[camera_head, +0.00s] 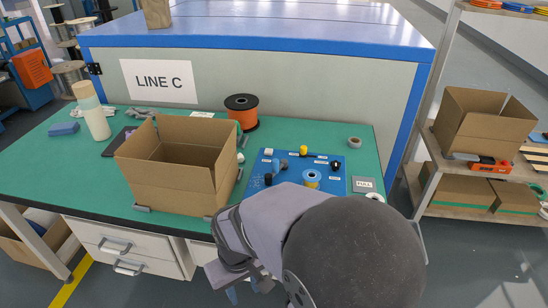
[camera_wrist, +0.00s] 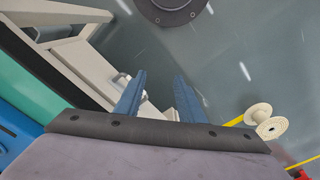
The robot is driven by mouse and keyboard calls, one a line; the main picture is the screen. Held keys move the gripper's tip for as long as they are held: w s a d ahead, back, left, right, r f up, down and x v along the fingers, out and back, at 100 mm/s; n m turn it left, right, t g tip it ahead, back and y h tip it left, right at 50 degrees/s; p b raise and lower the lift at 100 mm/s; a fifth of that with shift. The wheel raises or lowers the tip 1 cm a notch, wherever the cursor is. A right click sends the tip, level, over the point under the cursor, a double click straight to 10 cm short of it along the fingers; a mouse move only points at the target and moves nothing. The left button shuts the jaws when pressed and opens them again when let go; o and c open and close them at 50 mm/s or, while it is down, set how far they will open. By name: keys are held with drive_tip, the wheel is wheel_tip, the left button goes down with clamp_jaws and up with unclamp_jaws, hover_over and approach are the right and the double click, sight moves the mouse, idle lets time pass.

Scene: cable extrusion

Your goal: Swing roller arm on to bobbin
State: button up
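A blue board (camera_head: 284,187) lies on the green bench and carries several small labelled parts. A part with a yellow knob (camera_head: 303,150) and a thin dark bar, possibly the roller arm, sits at the board's back; the bar appears apart from the bobbin. My gripper (camera_head: 244,291) hangs in front of the bench, low and away from the board. In the wrist view my gripper (camera_wrist: 158,92) has its two blue fingers apart with nothing between them.
An open cardboard box (camera_head: 170,182) stands left of the board, with an orange cable spool (camera_head: 242,111) behind it. A grey tape roll (camera_head: 354,142) is at the back right. Drawers (camera_head: 125,248) are below the bench. A pale spool (camera_wrist: 265,121) shows in the wrist view.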

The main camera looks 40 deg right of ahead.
sight(276, 160)
drive_tip(key=w+d+r+m+t+h+p, duration=0.1)
drive_tip(key=w+d+r+m+t+p, duration=0.1)
drive_tip(key=w+d+r+p, duration=0.45)
drive_tip(key=w+d+r+m+t+h+p, duration=0.1)
drive_tip(key=d+r+m+p, duration=0.25)
drive_tip(key=d, duration=0.55)
drive_tip(key=w+d+t+b, duration=0.1)
drive_tip(key=w+d, duration=0.1)
drive_tip(key=w+d+t+h+b, duration=0.1)
drive_tip(key=w, duration=0.1)
drive_tip(key=w+d+n+t+b, duration=0.1)
drive_tip(key=w+d, duration=0.1)
drive_tip(key=shift+w+d+f+t, duration=0.25)
drive_tip(key=shift+d+f+t, duration=0.05)
drive_tip(key=shift+f+t, duration=0.1)
drive_tip(key=w+d+t+b, duration=0.1)
drive_tip(key=w, duration=0.1)
drive_tip(key=w+d+t+b, duration=0.1)
drive_tip(key=t, duration=0.1)
drive_tip(key=w+d+r+n+t+h+b, duration=0.1)
drive_tip(key=w, duration=0.1)
drive_tip(key=shift+w+d+r, duration=0.1)
drive_tip(key=shift+w+d, duration=0.05)
drive_tip(key=shift+w, duration=0.2)
drive_tip(key=shift+w+d+r+n+t+b, duration=0.3)
drive_tip(key=shift+w+r+t, duration=0.25)
drive_tip(key=shift+t, duration=0.25)
drive_tip(key=shift+x, duration=3.65)
drive_tip(key=shift+a, duration=0.1)
clamp_jaws()
